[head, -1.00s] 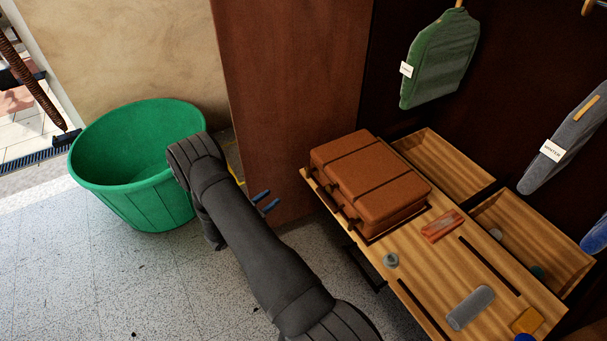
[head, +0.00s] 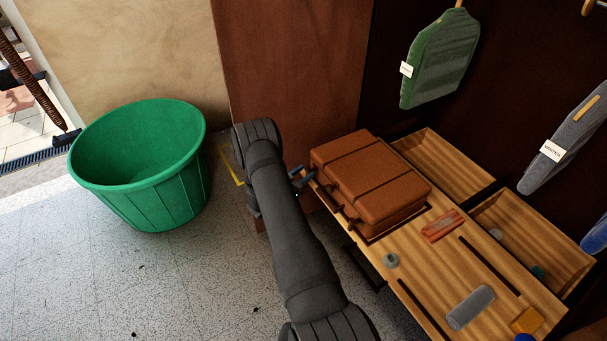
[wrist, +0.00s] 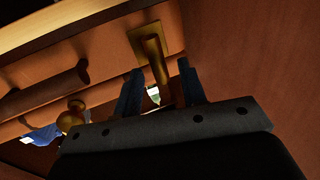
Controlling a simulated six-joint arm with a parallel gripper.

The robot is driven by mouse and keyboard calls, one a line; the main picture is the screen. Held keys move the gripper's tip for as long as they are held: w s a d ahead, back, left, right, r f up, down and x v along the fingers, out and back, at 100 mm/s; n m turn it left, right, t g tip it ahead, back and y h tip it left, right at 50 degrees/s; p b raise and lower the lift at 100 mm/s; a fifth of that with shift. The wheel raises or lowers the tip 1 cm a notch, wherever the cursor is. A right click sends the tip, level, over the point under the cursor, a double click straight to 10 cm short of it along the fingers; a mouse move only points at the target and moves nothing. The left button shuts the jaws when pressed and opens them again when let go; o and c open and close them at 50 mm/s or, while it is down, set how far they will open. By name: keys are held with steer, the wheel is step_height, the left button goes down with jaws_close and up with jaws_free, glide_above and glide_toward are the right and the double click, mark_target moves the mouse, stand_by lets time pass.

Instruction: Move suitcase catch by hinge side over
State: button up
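The brown suitcase (head: 370,175) lies shut on the wooden shelf, with dark bands across its lid. My gripper (head: 304,178) is at its left end, blue fingers pointing toward it. In the wrist view a brass catch (wrist: 155,58), a lever on a square plate, shows between the tips of my open gripper (wrist: 160,68). The lever hangs toward the gap between the fingers. No contact is clear, and I cannot tell the depth between them. The catch cannot be made out in the head view.
A dark bar-shaped handle (wrist: 45,93) and a brass knob (wrist: 72,118) are left of the catch in the wrist view. A reddish-brown panel (head: 290,80) rises behind my gripper. A green tub (head: 150,205) stands left on open floor. Small objects lie on the shelf (head: 425,262).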

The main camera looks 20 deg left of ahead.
steer(key=shift+w, duration=0.15)
jaws_close()
steer(key=shift+n, duration=0.3)
steer(key=shift+w+a+f+n+g+h, duration=0.2)
steer(key=shift+n+g, duration=0.65)
steer(key=shift+n, duration=1.55)
steer(key=shift+w+a+n+g+h, duration=0.15)
steer(key=shift+n+g+h, duration=0.45)
steer(key=shift+n, duration=1.8)
steer(key=shift+w+a+f+n+g, duration=0.15)
steer(key=shift+n+g, duration=0.9)
steer(key=shift+n, duration=1.35)
